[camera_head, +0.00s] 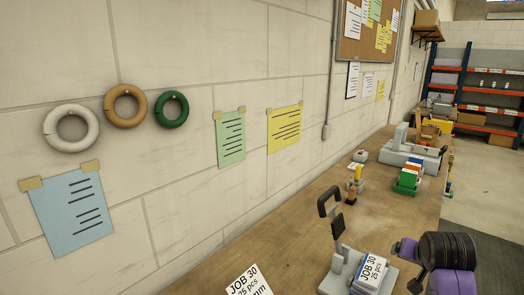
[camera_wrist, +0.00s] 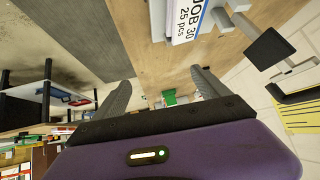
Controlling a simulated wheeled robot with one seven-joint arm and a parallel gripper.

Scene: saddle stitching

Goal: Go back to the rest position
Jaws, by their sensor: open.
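My gripper (camera_wrist: 162,82) is open in the wrist view, its two grey fingers spread apart with nothing between them. In the head view my purple and black wrist and gripper (camera_head: 408,268) are at the lower right, beside the bench device. That device has a grey base (camera_head: 337,274) and a raised black lever handle (camera_head: 329,201). A block labelled JOB 30, 25 pcs (camera_head: 373,270) sits at the device, just left of my gripper. In the wrist view the labelled block (camera_wrist: 187,20) is at the top, beyond the fingers and apart from them.
The wooden bench (camera_head: 285,238) runs along the wall. A JOB 30 card (camera_head: 249,281) is at the front. Further back are a yellow-topped tool (camera_head: 356,181), a green item (camera_head: 406,182) and grey equipment (camera_head: 400,157). Open floor (camera_head: 480,185) lies right of the bench, with shelving (camera_head: 487,92) behind.

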